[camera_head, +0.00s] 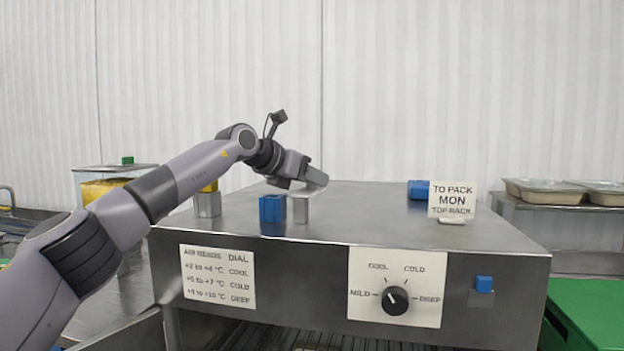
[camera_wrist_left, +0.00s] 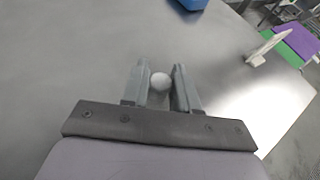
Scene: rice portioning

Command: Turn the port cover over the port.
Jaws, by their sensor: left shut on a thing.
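My left gripper (camera_head: 312,184) reaches over the top of the steel cabinet (camera_head: 370,225) from the left. In the left wrist view its two fingers (camera_wrist_left: 160,88) are shut on a small pale round piece (camera_wrist_left: 160,81), which I take to be part of the port cover. The rest of the cover and the port under it are hidden or cannot be told apart from the grey top. My right gripper is in neither view.
Another blue block (camera_head: 420,190) and a "TO PACK MON" card (camera_head: 452,199) stand to the right. The middle of the top is clear.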

